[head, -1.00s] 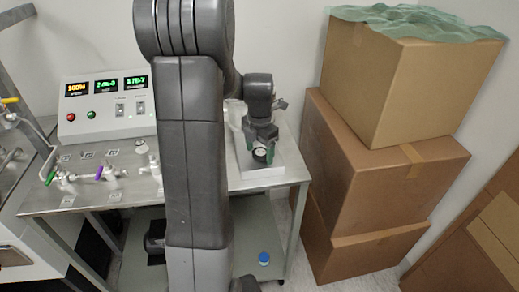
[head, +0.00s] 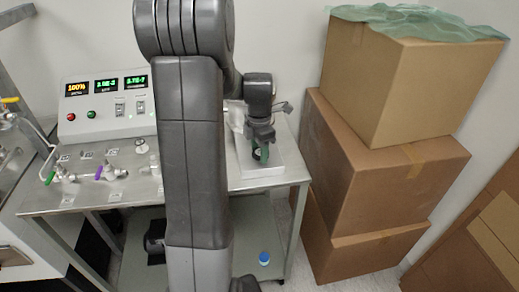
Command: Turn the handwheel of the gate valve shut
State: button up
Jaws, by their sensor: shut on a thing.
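My gripper (head: 260,150) points down over a white block (head: 272,172) at the right end of the steel bench. Its greenish fingers are shut on a small dark round piece with a pale centre, which looks like the handwheel (head: 257,154). The fingers cover much of it. The gate valve's body is not clearly visible, and my arm hides part of the bench left of it. I cannot tell how far the wheel is turned.
A control box (head: 105,103) with lit displays stands at the back left, the left one showing 100%. Valves with green and purple handles (head: 101,171) lie in front of it. Stacked cardboard boxes (head: 375,185) stand close on the right. A blue-capped bottle (head: 264,257) stands below.

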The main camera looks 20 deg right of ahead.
jog(key=m, duration=0.6)
jog(key=shift+w, duration=0.15)
jog(key=m, duration=0.6)
jog(key=shift+w+d+m, duration=0.1)
jog(key=shift+d+m, duration=0.1)
jog(key=shift+m, duration=0.2)
jog(key=m, duration=0.6)
jog(key=shift+d, duration=0.1)
jog(key=m, duration=0.6)
jog(key=shift+d+m, duration=0.1)
jog(key=shift+m, duration=0.2)
jog(key=m, duration=0.6)
jog(key=shift+d, duration=0.1)
jog(key=m, duration=0.6)
jog(key=shift+s+m, duration=0.25)
jog(key=shift+m, duration=0.15)
jog(key=m, duration=0.6)
jog(key=shift+s, duration=0.1)
jog(key=m, duration=0.6)
jog(key=shift+r, duration=0.1)
